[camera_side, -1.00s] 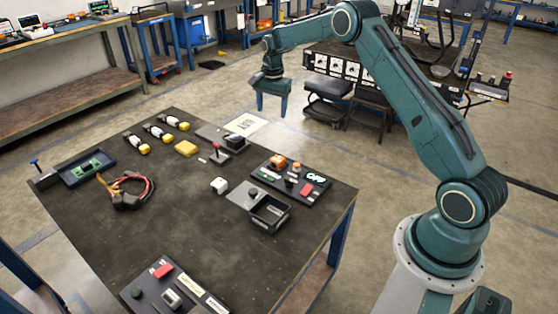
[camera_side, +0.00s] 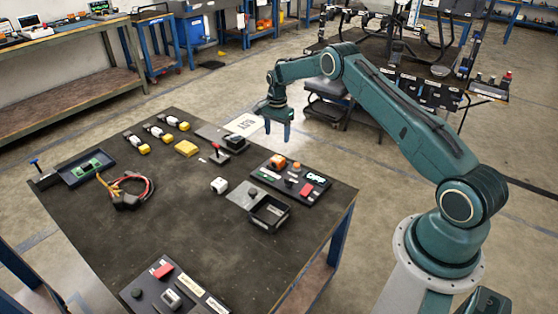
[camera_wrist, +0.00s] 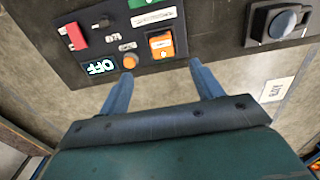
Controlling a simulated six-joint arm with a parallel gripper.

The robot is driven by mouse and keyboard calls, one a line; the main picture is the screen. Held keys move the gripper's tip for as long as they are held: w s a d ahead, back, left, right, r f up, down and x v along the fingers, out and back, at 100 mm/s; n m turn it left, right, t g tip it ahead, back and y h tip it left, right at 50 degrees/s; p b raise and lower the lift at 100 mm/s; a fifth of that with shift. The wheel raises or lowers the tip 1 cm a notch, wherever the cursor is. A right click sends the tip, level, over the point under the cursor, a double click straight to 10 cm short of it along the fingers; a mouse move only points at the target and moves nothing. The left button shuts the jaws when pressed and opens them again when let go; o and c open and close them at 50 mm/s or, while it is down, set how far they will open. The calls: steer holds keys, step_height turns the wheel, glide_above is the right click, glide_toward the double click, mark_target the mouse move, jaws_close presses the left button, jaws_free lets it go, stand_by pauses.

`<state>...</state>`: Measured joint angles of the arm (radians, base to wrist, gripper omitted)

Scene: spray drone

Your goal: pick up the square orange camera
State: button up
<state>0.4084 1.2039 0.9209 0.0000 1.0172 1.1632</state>
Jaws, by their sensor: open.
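The square orange camera (camera_side: 277,161) sits on the far-left part of a black panel (camera_side: 262,172) near the table's right side. In the wrist view the camera (camera_wrist: 161,44) is an orange square with a pale face in a dark mount, next to a round orange knob (camera_wrist: 129,61). My gripper (camera_side: 278,133) is open and empty, above and beyond the panel in the side view. In the wrist view its two fingers (camera_wrist: 158,76) point toward the panel edge, with the camera just past the gap between the tips. They do not touch it.
The panel also carries a red block (camera_wrist: 76,36) and a lit OFF sign (camera_wrist: 95,69). A dark round knob unit (camera_wrist: 284,21) stands to the right in the wrist view. A black open tray (camera_side: 270,212) and a white cube (camera_side: 219,185) are nearby on the table.

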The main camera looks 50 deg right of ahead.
glide_above(277, 159)
steer(key=shift+s+a+f, duration=0.1)
steer(key=shift+f, duration=3.1)
steer(key=shift+f, duration=2.6)
steer(key=c, duration=1.1)
steer(key=shift+r, duration=0.15)
step_height(277, 159, up, 20)
steer(key=shift+f, duration=0.1)
